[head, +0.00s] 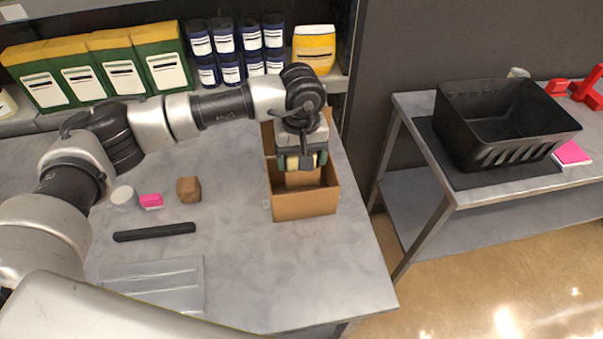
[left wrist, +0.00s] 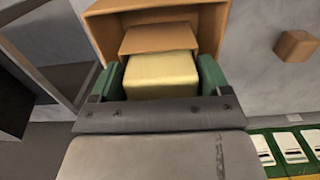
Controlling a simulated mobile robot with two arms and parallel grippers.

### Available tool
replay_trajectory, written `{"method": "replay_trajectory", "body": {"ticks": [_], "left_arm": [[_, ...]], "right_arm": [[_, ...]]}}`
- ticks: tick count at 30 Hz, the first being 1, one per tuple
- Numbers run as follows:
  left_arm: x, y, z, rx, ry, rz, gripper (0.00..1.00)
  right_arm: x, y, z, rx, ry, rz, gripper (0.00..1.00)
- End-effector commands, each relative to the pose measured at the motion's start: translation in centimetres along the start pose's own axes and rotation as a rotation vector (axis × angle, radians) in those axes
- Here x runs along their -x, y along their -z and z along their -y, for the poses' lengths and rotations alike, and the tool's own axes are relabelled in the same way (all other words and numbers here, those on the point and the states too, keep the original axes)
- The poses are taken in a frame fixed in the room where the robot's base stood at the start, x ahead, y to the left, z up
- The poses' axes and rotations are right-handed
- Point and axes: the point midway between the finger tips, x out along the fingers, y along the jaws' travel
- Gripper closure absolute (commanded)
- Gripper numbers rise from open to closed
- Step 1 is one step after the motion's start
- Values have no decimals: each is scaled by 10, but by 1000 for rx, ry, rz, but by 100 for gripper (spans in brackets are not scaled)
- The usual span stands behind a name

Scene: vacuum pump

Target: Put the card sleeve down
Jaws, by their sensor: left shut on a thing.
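My left gripper (head: 303,166) is over the open cardboard box (head: 304,206), pointing down. In the left wrist view its green fingers (left wrist: 160,78) are shut on both sides of a pale yellow block-like part (left wrist: 162,76). A brown card piece, which I take as the card sleeve (left wrist: 158,40), extends beyond that part into the box; the card sleeve also shows in the head view (head: 302,180), below the gripper and between the box walls. I cannot tell whether the sleeve touches the box floor. My right gripper is not in view.
On the grey table (head: 240,270) left of the box are a brown block (head: 189,189), a pink item (head: 151,200), a white round container (head: 124,198), a black bar (head: 154,232) and a clear tray (head: 150,285). A black crate (head: 500,120) stands on another table.

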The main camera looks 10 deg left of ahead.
Motion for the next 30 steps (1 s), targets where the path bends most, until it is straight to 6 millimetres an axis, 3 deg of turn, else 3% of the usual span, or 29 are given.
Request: {"method": "replay_trajectory", "body": {"ticks": [3,8,18,30], "left_arm": [[-19,0,0,1,-1,1,62],[-33,0,-1,-1,-3,-1,62],[-74,0,0,0,-1,1,62],[-82,0,-1,-1,-3,-1,62]], "right_arm": [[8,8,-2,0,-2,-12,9],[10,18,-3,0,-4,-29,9],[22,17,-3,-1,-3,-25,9],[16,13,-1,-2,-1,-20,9]]}}
